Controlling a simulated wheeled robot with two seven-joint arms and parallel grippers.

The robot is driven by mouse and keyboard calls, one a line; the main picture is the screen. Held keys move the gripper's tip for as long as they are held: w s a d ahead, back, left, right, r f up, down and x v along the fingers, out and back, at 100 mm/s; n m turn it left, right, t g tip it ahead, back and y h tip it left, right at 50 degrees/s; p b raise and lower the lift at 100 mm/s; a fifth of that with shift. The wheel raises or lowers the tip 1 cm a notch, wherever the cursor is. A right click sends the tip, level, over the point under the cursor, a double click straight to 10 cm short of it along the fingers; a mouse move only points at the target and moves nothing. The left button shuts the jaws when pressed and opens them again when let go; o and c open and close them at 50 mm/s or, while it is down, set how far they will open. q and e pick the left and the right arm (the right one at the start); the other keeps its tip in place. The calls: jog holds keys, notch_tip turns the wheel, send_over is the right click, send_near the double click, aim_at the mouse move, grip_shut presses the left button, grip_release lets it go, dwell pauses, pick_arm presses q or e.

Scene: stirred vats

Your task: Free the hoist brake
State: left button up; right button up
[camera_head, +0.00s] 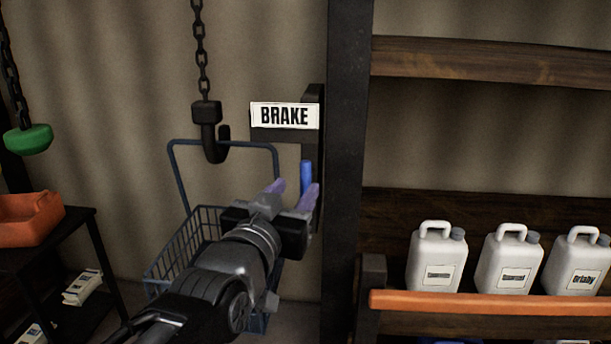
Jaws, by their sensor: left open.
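A blue brake handle (306,177) stands upright below the sign. My left gripper (294,190) is open, its two purple-tipped fingers pointing up at the handle. One finger shows left of the handle and the other in front of its lower part. I cannot tell whether they touch it. The hoist's black hook (213,140) hangs on a chain (201,50), with a blue wire basket (190,245) below it, partly hidden by my left arm. My right gripper is not in view.
A black post (346,170) stands just right of the brake. Shelves at right hold white jugs (437,262) behind an orange rail (480,303). At left are an orange bin (28,220) on a dark table and a green pull (28,139) on a chain.

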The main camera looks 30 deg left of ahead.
aim_at(304, 180)
pick_arm(q)
jog(key=w, duration=0.4)
jog(key=w+a+p, duration=0.1)
jog(key=w, duration=0.1)
jog(key=shift+w, duration=0.2)
jog(key=shift+c, duration=0.4)
grip_shut()
